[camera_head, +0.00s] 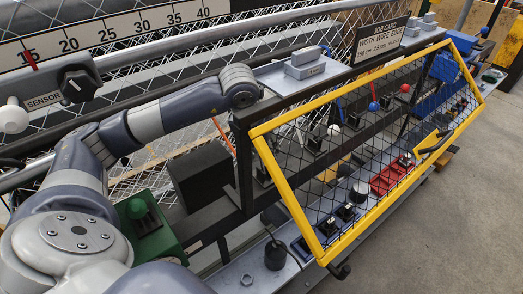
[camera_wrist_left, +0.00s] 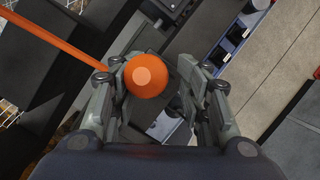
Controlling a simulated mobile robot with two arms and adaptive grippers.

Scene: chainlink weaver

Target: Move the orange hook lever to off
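The orange hook lever shows in the left wrist view as an orange rod (camera_wrist_left: 55,47) running in from the upper left and a round orange knob (camera_wrist_left: 150,76). In the head view only a thin orange rod (camera_head: 223,136) shows, below my left forearm. My left gripper (camera_wrist_left: 152,98) is open, with the knob between its fingers in the picture. The knob appears close to or against the left finger, with a gap to the right finger. Whether it touches is unclear. My left gripper is hidden in the head view, and my right gripper is not in view.
A yellow-framed mesh guard (camera_head: 286,184) stands at the right over a bench with switches. A green box with a button (camera_head: 145,220) lies near my arm. A black selector knob (camera_head: 80,86) marked SENSOR is at the left. Open floor (camera_head: 465,200) lies right of the bench.

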